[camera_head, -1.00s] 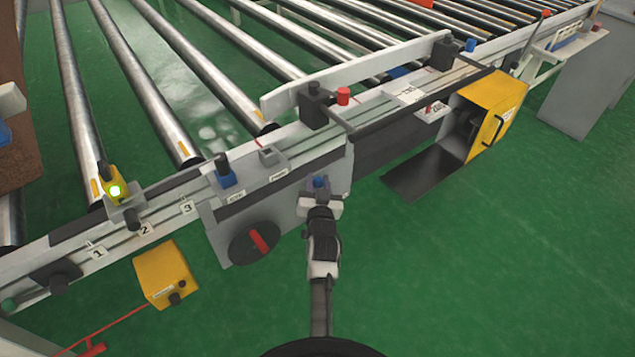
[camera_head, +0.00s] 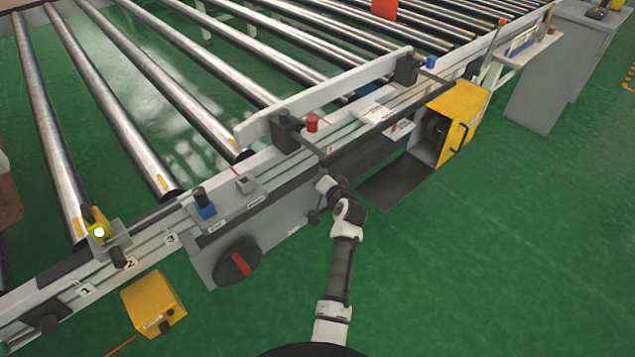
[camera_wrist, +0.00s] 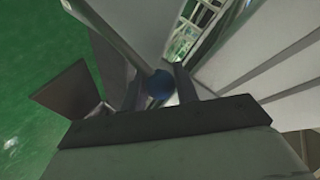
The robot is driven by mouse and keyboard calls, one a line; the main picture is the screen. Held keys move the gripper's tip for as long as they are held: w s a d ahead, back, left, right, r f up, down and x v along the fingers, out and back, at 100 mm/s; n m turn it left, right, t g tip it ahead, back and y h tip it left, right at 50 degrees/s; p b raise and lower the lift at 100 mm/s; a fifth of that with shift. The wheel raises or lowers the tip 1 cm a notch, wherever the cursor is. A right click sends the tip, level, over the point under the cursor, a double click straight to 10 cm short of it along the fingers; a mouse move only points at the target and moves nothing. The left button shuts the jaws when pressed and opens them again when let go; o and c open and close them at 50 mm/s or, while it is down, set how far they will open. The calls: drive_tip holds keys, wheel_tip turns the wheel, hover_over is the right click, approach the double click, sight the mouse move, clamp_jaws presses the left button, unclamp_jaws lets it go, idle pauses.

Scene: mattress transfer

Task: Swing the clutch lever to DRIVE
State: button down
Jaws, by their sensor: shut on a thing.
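The clutch lever's round blue knob (camera_wrist: 159,84) sits between the two dark fingers of my gripper (camera_wrist: 160,92) in the wrist view. My gripper (camera_head: 326,185) is shut on it, at the front side of the conveyor rail in the head view. The knob is hidden behind my gripper there. A dark piece (camera_head: 313,217), perhaps the lever's pivot, shows just below my gripper on the right part of the grey panel (camera_head: 205,262). The small labels (camera_head: 256,201) on the panel's top edge are too small to read.
A red-handled rotary switch (camera_head: 240,264) is on the panel's front. A blue-based knob (camera_head: 205,205) and a red button (camera_head: 312,123) stand on the rail. Green floor (camera_head: 480,260) in front is clear.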

drive_tip(key=shift+w+d+f+m+g+y, duration=0.3)
drive_tip(key=shift+w+d+m+g, duration=0.1)
drive_tip(key=shift+w+d, duration=0.35)
drive_tip(key=c, duration=1.1)
unclamp_jaws()
drive_tip(key=shift+f, duration=0.15)
drive_tip(key=shift+d, duration=0.1)
drive_tip(key=shift+s, duration=0.1)
drive_tip(key=v, duration=1.3)
drive_tip(key=shift+s+r, duration=0.25)
drive_tip(key=shift+d, duration=0.1)
